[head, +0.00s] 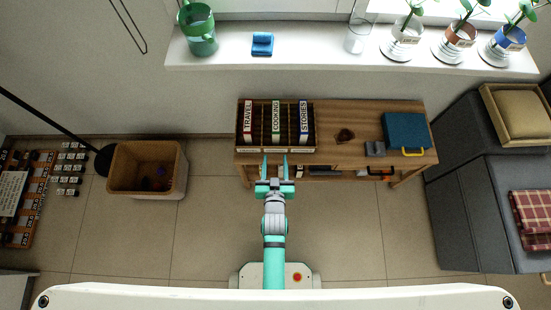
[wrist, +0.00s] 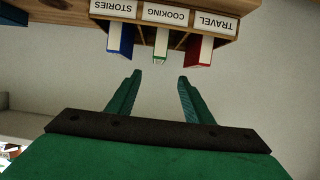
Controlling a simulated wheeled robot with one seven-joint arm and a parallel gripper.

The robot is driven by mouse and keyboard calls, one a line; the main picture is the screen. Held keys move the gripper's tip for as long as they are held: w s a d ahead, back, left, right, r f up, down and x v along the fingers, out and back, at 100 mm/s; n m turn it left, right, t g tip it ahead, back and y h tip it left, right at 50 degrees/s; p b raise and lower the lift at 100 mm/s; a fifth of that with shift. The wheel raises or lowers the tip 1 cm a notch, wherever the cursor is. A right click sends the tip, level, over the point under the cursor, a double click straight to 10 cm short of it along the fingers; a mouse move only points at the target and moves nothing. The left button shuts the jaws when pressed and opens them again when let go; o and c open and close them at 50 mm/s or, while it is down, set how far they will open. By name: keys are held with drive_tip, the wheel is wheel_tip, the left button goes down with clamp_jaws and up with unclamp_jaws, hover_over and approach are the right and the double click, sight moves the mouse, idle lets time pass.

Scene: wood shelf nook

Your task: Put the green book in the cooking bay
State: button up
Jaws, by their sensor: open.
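A wooden rack (head: 240,150) stands at the left of the wooden table, with bays labelled TRAVEL, COOKING and STORIES. A slim white-faced book with green edges (head: 276,123) stands upright in the middle bay; it also shows behind the COOKING label in the wrist view (wrist: 161,47). A red book (wrist: 199,50) stands in the TRAVEL bay and a blue book (wrist: 121,40) in the STORIES bay. My gripper (head: 275,157) is open and empty at the rack's front; in the wrist view its fingers (wrist: 160,76) point towards the green book, apart from it.
The table (head: 365,112) also bears a teal case (head: 404,128), a grey block (head: 375,149) and a dark brown object (head: 345,135). Tools lie on its lower shelf. A wooden bin (head: 127,190) stands left, a grey sofa (head: 462,220) right. The floor between is clear.

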drive_tip(key=s+r+t, duration=0.1)
drive_tip(key=s+r, duration=1.9)
drive_tip(key=s, duration=0.5)
drive_tip(key=shift+d+r, duration=0.15)
drive_tip(key=shift+r, duration=0.05)
